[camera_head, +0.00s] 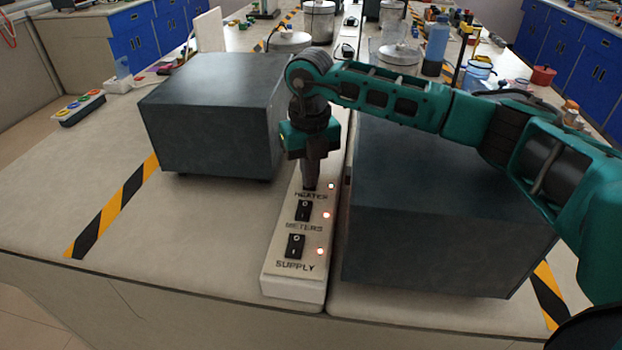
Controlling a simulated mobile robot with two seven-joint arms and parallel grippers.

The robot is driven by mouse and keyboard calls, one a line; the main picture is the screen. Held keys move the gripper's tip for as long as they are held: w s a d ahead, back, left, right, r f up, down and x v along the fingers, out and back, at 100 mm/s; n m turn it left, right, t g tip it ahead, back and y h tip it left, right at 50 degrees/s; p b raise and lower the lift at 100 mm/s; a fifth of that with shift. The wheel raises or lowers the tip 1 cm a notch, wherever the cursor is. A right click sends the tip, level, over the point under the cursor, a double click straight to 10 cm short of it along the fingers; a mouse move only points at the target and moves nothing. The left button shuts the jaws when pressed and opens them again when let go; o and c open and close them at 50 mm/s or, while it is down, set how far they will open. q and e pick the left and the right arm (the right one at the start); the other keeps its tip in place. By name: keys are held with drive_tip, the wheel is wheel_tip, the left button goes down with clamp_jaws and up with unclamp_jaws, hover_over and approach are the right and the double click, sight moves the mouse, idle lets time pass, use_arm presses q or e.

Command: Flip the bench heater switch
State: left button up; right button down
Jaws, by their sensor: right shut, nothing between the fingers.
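A white switch strip (293,282) lies on the bench between two dark boxes. It carries black rocker switches labelled HEATER, METERS and SUPPLY from back to front. The heater switch (310,187) is mostly hidden by my right gripper (309,182), which points straight down with its fingertips at that switch. The gripper is shut with nothing in it; I cannot tell whether it touches the rocker. The meters switch (304,210) and the supply switch (295,246) are in plain view. My left gripper is not in view.
A dark grey box (210,115) stands left of the strip and another dark box (440,225) stands close on its right, under my right arm. A small block with coloured buttons (80,107) lies far left. Jars and a blue bottle (436,45) stand at the back. The front left bench is clear.

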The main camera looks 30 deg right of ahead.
drive_tip(key=shift+r+p, duration=2.65)
drive_tip(key=shift+r, duration=0.75)
drive_tip(key=shift+f, duration=0.1)
